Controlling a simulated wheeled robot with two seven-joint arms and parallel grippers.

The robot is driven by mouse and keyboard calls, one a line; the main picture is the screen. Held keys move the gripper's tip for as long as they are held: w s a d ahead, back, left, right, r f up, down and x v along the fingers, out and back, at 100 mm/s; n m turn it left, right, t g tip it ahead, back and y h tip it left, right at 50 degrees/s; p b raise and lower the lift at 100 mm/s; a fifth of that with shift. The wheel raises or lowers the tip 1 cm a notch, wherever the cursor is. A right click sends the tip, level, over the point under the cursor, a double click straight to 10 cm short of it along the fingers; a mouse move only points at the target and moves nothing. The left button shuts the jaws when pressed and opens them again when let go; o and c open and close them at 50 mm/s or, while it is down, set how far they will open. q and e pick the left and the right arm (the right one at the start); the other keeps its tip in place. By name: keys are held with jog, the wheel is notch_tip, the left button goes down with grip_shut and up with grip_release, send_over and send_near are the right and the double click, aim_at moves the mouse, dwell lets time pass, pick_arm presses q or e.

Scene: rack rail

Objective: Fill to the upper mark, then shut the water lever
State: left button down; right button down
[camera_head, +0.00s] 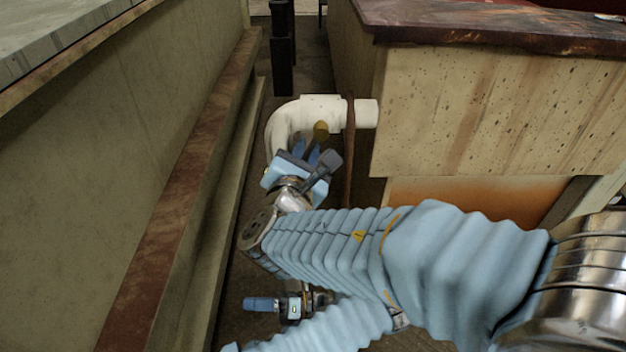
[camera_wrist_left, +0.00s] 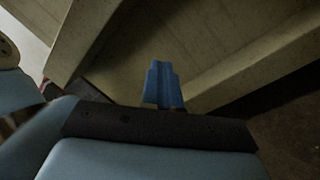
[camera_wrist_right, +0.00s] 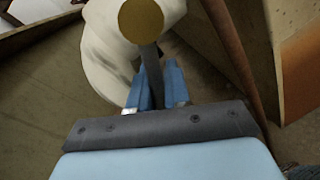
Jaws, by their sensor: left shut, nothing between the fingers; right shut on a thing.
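The white bent pipe (camera_head: 290,118) comes out of the cabinet wall and curves down; it also shows in the right wrist view (camera_wrist_right: 100,45). A lever with a round brass-coloured end (camera_wrist_right: 141,20) stands in front of the pipe, and the brass end shows in the head view (camera_head: 321,130). My right gripper (camera_head: 306,149) is shut on the lever's flat grey stem (camera_wrist_right: 151,62). My left gripper (camera_head: 250,303) is low at the bottom of the head view, away from the pipe, shut and empty; its blue fingers (camera_wrist_left: 161,70) are together. No water or fill mark is visible.
A long worn wall with a ledge (camera_head: 165,220) runs along the left. A spotted cabinet (camera_head: 480,110) with a dark red top (camera_head: 480,25) stands at right. A thin rusty upright strip (camera_head: 349,150) is beside the pipe. Black posts (camera_head: 282,50) stand behind.

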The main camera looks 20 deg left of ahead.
pick_arm(q)
jog(key=w+d+r+n+t+y, duration=0.1)
jog(key=w+d+r+t+y, duration=0.25)
jog(key=w+d+r, duration=0.7)
jog(key=w+d+r+n+t+y, duration=0.15)
jog(key=d+r+n, duration=0.35)
jog(key=d+r, duration=1)
jog(key=x, duration=1.6)
jog(key=shift+r+t, duration=0.3)
jog(key=shift+r, duration=0.1)
